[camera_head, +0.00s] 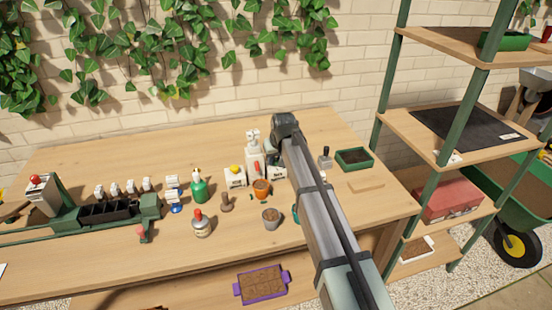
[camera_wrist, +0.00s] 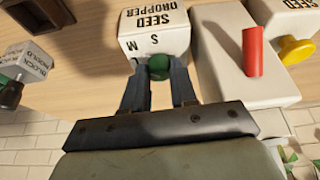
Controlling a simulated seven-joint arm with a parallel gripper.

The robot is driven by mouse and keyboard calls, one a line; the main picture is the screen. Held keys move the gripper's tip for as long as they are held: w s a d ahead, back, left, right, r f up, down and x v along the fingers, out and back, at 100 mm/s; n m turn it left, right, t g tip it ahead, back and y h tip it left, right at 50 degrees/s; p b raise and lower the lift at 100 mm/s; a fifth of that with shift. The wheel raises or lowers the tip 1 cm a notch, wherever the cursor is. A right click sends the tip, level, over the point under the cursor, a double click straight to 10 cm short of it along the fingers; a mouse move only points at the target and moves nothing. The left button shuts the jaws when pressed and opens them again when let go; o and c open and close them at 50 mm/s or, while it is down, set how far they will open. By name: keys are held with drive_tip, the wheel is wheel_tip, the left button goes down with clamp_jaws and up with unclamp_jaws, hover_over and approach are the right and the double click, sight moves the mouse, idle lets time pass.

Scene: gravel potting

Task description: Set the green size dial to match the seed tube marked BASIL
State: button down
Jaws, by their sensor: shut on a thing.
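The seed dropper (camera_wrist: 155,35) is a white box with black lettering SEED DROPPER at the top of the wrist view. My gripper (camera_wrist: 159,77) is shut on the dial, one finger on each side. The fingers hide part of the dial, and I cannot read its pointer. In the head view, the dropper (camera_head: 277,173) is partly behind my arm. No label reading BASIL is legible, so I cannot tell which tube is marked so.
Beside the dropper stand a white box with a red lever (camera_wrist: 253,50) and one with a yellow knob (camera_wrist: 297,50). Several small white-labelled items (camera_head: 130,187) stand behind a black tray at left.

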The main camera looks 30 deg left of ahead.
drive_tip(key=shift+m+h, duration=0.3)
drive_tip(key=shift+m, duration=0.6)
drive_tip(key=c, duration=0.9)
unclamp_jaws()
drive_tip(key=v, duration=1.4)
drive_tip(key=shift+s, duration=0.3)
drive_tip(key=shift+w+f, duration=0.1)
drive_tip(key=shift+f, duration=0.05)
